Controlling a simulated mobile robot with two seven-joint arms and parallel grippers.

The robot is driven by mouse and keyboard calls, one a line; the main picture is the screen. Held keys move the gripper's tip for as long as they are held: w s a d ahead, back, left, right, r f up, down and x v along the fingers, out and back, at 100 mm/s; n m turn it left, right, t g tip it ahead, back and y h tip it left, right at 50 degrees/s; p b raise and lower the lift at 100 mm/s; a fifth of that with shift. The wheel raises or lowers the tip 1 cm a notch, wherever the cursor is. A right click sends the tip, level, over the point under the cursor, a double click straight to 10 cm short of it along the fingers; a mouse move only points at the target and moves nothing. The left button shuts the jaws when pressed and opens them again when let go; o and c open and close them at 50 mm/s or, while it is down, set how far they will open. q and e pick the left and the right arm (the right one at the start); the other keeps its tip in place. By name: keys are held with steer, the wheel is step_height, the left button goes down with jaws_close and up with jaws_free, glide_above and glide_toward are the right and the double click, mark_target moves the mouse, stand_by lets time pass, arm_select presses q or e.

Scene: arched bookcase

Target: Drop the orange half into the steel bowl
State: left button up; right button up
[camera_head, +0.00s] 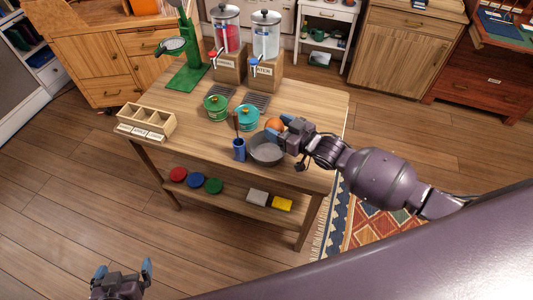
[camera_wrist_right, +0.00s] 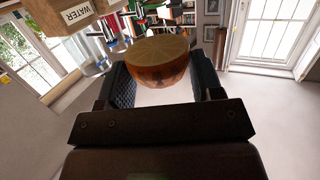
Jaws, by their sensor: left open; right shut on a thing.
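The orange half (camera_wrist_right: 157,62) is between the fingers of my right gripper (camera_wrist_right: 163,80), cut face showing, and fills the gap. In the head view the orange half (camera_head: 274,124) shows at the tip of my right gripper (camera_head: 286,128), above the far rim of the steel bowl. The steel bowl (camera_head: 265,153) is a grey round bowl on the wooden table; my right gripper partly covers its right side. I cannot tell the exact height of the orange half over it. My left gripper (camera_head: 122,275) is open and empty, low at the bottom left, away from the table.
A blue cup (camera_head: 239,150) with utensils stands left of the bowl. Two drink dispensers (camera_head: 265,45), a green stand (camera_head: 187,75) and a divided wooden box (camera_head: 146,122) are on the table.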

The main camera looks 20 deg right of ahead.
step_height(320, 180, down, 2)
steer(key=shift+f+b, duration=0.1)
steer(key=shift+b, duration=0.45)
steer(key=o, duration=1)
steer(key=v, duration=1)
steer(key=shift+s+d+p, duration=0.2)
steer(key=shift+s+p, duration=0.1)
steer(key=shift+p, duration=0.05)
steer(key=s+d+f+m+h, duration=0.1)
steer(key=s+f+m+h, duration=0.1)
steer(key=s, duration=0.3)
steer(key=s+d+f+m+g+h, duration=0.1)
steer(key=s+f+h, duration=0.3)
steer(key=s, duration=0.2)
steer(key=s+d+f+m+g+h, duration=0.1)
steer(key=s+d+f+m+h, duration=0.1)
steer(key=s, duration=0.3)
steer(key=shift+s+f+m+h, duration=0.15)
steer(key=shift+s+f+h, duration=0.1)
steer(key=shift+f, duration=0.2)
steer(key=shift+s+f+m+h, duration=0.15)
steer(key=shift+f+h, duration=0.1)
steer(key=shift+f, duration=0.2)
